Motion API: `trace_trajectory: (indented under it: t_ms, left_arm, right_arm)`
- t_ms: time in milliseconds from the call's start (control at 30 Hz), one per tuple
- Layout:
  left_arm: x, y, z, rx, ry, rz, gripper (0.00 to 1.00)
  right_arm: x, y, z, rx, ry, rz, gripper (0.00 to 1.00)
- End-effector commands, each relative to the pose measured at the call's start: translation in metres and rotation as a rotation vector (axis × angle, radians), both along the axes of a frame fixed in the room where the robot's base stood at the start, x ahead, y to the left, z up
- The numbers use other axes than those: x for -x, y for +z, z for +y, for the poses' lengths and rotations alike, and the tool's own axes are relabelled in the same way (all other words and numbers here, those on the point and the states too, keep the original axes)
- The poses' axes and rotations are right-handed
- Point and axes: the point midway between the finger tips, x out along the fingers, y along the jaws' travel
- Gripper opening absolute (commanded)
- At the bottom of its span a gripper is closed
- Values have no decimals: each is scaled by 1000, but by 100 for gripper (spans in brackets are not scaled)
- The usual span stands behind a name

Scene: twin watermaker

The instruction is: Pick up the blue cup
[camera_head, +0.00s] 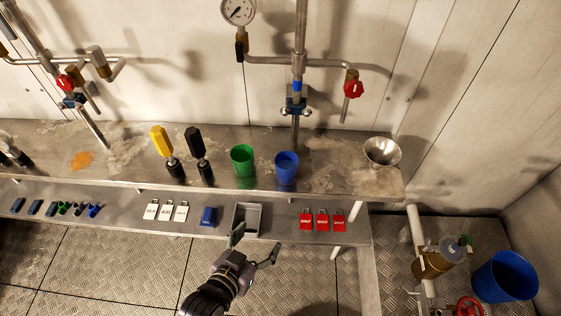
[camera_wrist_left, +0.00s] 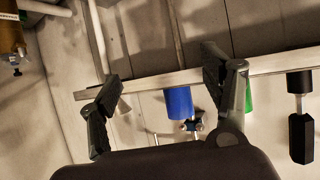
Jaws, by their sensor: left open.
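The blue cup (camera_head: 287,166) stands upright on the steel bench, right of the green cup (camera_head: 243,160) and below a pipe valve. My left gripper (camera_head: 254,246) is open and empty in front of the bench, nearer to me and to the left of the blue cup, not touching it. The left wrist view is upside down. In it the blue cup (camera_wrist_left: 179,102) shows between the two open fingers, beyond them, and the green cup (camera_wrist_left: 249,97) is partly hidden behind the right-hand finger. My right gripper is not in view.
A metal funnel (camera_head: 382,151) stands right of the blue cup. Black (camera_head: 197,140) and yellow (camera_head: 161,141) handled tools stand to the left. The lower shelf holds a grey tray (camera_head: 248,217) and red tags (camera_head: 322,220). A blue bucket (camera_head: 506,277) is at the right.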

Motion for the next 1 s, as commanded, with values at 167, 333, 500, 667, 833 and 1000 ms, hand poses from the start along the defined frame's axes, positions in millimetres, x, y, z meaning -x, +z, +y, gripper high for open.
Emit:
trace_trajectory:
  t_ms: [167, 333, 500, 667, 833, 1000]
  left_arm:
    - [-4, 86, -5, 50, -3, -124, 72]
    - [-10, 108, -7, 66, -3, -159, 72]
    - [-38, 100, -19, 67, -3, -163, 72]
    - [-69, 89, -32, 66, -3, -161, 72]
    - [-98, 79, -43, 66, -3, -160, 72]
    - [-111, 73, -49, 65, -3, -159, 72]
  right_arm:
    - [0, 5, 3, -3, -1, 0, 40]
    - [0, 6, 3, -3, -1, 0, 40]
    - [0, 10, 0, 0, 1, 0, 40]
    - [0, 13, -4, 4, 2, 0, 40]
    - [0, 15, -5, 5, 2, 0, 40]
    - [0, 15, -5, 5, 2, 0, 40]
